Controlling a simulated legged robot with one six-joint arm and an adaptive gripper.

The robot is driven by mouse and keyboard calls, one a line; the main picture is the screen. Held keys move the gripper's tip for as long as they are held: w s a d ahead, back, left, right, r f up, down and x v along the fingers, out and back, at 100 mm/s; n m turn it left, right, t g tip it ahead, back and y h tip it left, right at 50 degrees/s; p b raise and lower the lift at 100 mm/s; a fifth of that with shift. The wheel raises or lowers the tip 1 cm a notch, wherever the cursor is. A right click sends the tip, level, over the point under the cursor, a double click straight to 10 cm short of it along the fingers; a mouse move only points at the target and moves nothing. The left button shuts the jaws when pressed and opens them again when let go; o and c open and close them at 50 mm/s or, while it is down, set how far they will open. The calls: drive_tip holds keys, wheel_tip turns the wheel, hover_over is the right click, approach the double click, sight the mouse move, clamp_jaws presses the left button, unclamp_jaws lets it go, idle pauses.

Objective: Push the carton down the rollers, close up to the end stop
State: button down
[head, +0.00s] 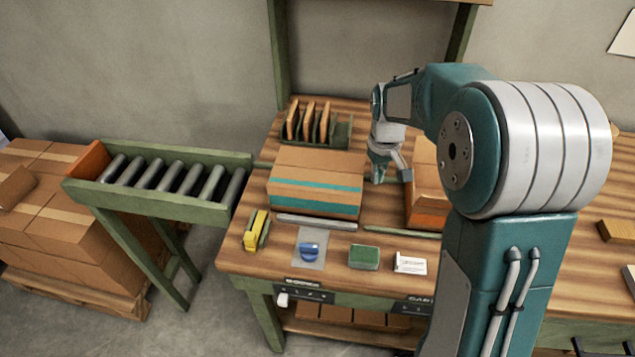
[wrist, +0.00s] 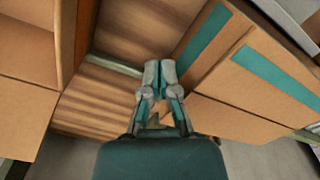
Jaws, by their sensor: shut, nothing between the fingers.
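The carton (head: 316,178), brown with teal stripes, sits on the wooden table between two low green rails. It also shows at the right of the wrist view (wrist: 257,82). My gripper (head: 388,180) is shut and empty, low over the table just right of the carton. Its fingertips (wrist: 160,68) are close to the carton's side; I cannot tell whether they touch it. The rollers (head: 175,176) run left from the table in a green frame and are empty. The orange end stop (head: 90,160) stands at their far left end.
Another box (head: 425,188) stands close to my gripper's right. A rack with brown upright pieces (head: 312,122) is behind the carton. A yellow item (head: 255,230), a blue item (head: 309,250) and a green pad (head: 363,257) lie in front. Stacked boxes (head: 62,228) stand left of the rollers.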

sight(290, 176)
drive_tip(key=shift+a, duration=0.4)
drive_tip(key=shift+d, duration=0.35)
drive_tip(key=shift+a+f, duration=0.2)
drive_tip(key=shift+f, duration=0.7)
drive_tip(key=shift+d+f, duration=0.1)
drive_tip(key=shift+f, duration=0.7)
drive_tip(key=shift+w+a, duration=0.65)
drive_tip(key=shift+a, duration=2.65)
drive_tip(key=shift+w+a, duration=0.65)
drive_tip(key=shift+a, duration=2.65)
drive_tip(key=shift+w+a, duration=0.65)
drive_tip(key=shift+a, duration=2.65)
